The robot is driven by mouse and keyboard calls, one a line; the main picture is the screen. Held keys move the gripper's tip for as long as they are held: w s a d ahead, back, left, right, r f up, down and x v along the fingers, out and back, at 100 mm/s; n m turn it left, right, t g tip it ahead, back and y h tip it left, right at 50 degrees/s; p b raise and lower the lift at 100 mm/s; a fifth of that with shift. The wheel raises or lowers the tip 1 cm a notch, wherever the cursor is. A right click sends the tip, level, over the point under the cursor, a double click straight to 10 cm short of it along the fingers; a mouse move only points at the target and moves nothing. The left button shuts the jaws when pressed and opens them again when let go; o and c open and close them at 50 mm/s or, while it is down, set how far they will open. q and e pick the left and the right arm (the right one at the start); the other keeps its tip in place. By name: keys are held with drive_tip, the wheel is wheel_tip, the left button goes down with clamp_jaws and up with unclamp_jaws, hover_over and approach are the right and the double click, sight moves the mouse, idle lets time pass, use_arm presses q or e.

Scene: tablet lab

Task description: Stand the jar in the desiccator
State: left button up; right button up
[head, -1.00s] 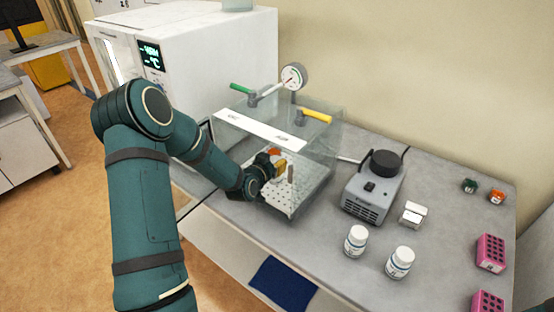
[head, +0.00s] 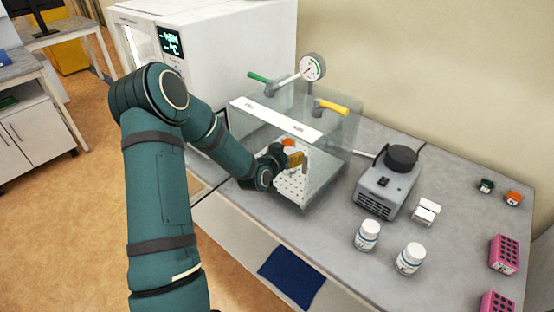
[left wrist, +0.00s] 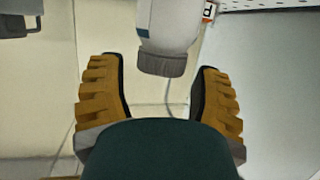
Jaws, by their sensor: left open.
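The desiccator (head: 325,165) is a clear box with a white label strip on top and a perforated floor plate (head: 292,187). My left arm reaches into it from the left. My left gripper (head: 298,160) is inside, above the plate, with its ochre fingers open. In the left wrist view, the jar (left wrist: 168,25) is white with a grey ribbed cap (left wrist: 167,63). The cap lies between the open fingertips (left wrist: 160,80), with gaps at both sides. The jar's base is cut off by that view's top edge. In the head view the jar is largely hidden behind my gripper. My right gripper is out of view.
A grey pump (head: 380,190) stands right of the desiccator. Two white bottles (head: 367,235) (head: 410,258), a small white box (head: 426,211) and pink racks (head: 503,254) stand further right. A white oven (head: 215,50) stands behind on the left. A blue mat (head: 290,277) lies in front.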

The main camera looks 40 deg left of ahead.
use_arm(q)
drive_tip(key=v, duration=1.1)
drive_tip(key=shift+s+b, duration=0.3)
drive_tip(key=shift+s, duration=0.1)
